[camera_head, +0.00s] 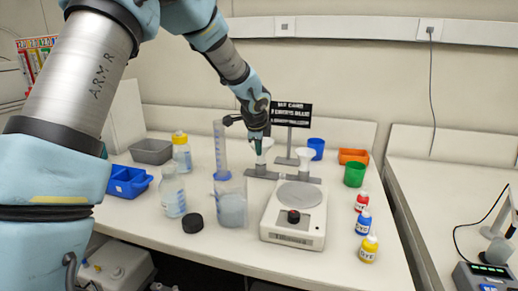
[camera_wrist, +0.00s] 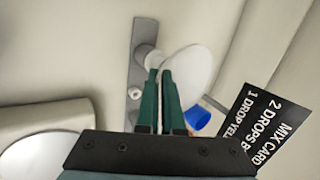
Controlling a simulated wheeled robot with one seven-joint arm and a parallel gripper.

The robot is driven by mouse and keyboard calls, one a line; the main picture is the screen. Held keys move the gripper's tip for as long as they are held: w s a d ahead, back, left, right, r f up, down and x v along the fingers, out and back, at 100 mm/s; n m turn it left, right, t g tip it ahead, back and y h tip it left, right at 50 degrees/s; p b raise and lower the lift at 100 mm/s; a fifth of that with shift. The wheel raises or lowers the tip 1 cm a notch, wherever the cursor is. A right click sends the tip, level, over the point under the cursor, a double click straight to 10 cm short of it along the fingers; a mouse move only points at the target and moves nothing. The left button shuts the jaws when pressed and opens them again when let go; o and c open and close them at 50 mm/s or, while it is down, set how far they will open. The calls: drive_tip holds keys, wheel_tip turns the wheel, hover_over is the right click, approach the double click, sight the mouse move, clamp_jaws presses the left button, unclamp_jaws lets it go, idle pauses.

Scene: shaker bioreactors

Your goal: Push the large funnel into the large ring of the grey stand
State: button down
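In the head view a white funnel (camera_head: 267,143) stands at the left part of the grey stand (camera_head: 262,176). My gripper (camera_head: 258,152) points down right at this funnel, overlapping it. In the wrist view the funnel's broad white cone (camera_wrist: 195,70) lies beyond and right of the fingertips, over the grey bar of the stand (camera_wrist: 143,30). My fingers (camera_wrist: 160,72) are closed together at their tips with nothing clearly between them. Whether they touch the funnel, and how deep it sits in its ring, I cannot tell. A second white funnel (camera_head: 304,154) stands at the stand's right part.
A white balance (camera_head: 292,222) and a beaker (camera_head: 232,207) stand in front, a measuring cylinder (camera_head: 220,150) at left. The mix card (camera_head: 291,114) rises behind. Blue (camera_head: 316,147) and green (camera_head: 354,174) cups and dye bottles (camera_head: 363,222) are at right.

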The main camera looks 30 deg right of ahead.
drive_tip(key=shift+f, duration=0.3)
idle(0.4)
drive_tip(key=c, duration=1)
unclamp_jaws()
drive_tip(key=shift+r, duration=0.1)
drive_tip(key=b+v, duration=0.1)
drive_tip(key=v, duration=0.9)
drive_tip(key=shift+s+a+r+b, duration=0.1)
drive_tip(key=shift+s+r+b, duration=0.05)
drive_tip(key=shift+r+b, duration=0.15)
